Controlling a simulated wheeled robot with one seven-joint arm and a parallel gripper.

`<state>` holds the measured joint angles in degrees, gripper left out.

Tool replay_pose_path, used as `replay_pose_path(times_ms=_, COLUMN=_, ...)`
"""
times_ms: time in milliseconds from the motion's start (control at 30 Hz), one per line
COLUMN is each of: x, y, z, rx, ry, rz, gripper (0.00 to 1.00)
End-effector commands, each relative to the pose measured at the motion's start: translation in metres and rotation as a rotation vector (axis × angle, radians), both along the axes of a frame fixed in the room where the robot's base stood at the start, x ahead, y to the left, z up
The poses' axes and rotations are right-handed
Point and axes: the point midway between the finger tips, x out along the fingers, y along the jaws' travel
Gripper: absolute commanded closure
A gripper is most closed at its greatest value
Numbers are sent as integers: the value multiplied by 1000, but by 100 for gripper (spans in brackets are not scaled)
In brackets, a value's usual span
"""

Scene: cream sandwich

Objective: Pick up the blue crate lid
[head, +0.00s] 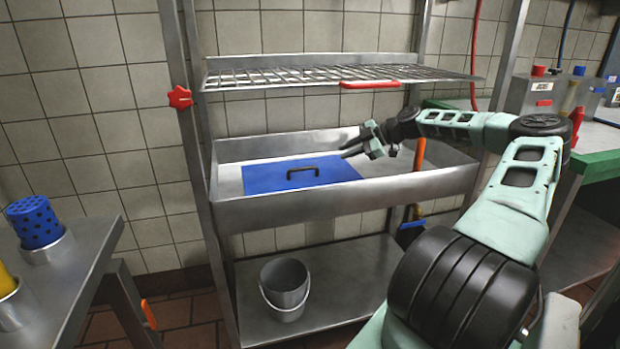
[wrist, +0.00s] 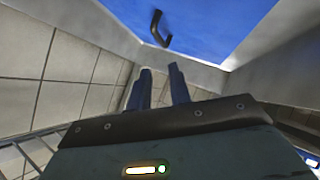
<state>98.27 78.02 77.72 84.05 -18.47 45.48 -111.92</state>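The blue crate lid (head: 335,173) lies flat in the left part of a deep metal shelf tray. A dark bar handle (head: 303,171) stands up from its middle. In the wrist view the blue lid (wrist: 220,32) fills the top, with its handle (wrist: 154,30) beyond the fingertips. My gripper (head: 350,149) is above the tray, to the right of the handle and apart from it. Its two fingers show parted in the wrist view (wrist: 160,70), with nothing between them. My gripper is open and empty.
The metal tray (head: 350,200) has raised walls around the lid. A wire shelf (head: 300,76) with a red handle (head: 370,84) hangs above it. A grey bucket (head: 285,285) stands on the lower shelf. Blue perforated cup (head: 34,220) on the left table. The tray's right part looks clear.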

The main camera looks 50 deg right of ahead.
Motion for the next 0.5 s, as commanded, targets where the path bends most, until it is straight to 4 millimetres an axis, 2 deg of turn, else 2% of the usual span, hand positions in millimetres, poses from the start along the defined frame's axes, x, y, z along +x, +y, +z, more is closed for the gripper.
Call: replay_pose_path(times_ms=500, x=74, y=40, z=-49, rx=3, ry=1, rz=1, gripper=80)
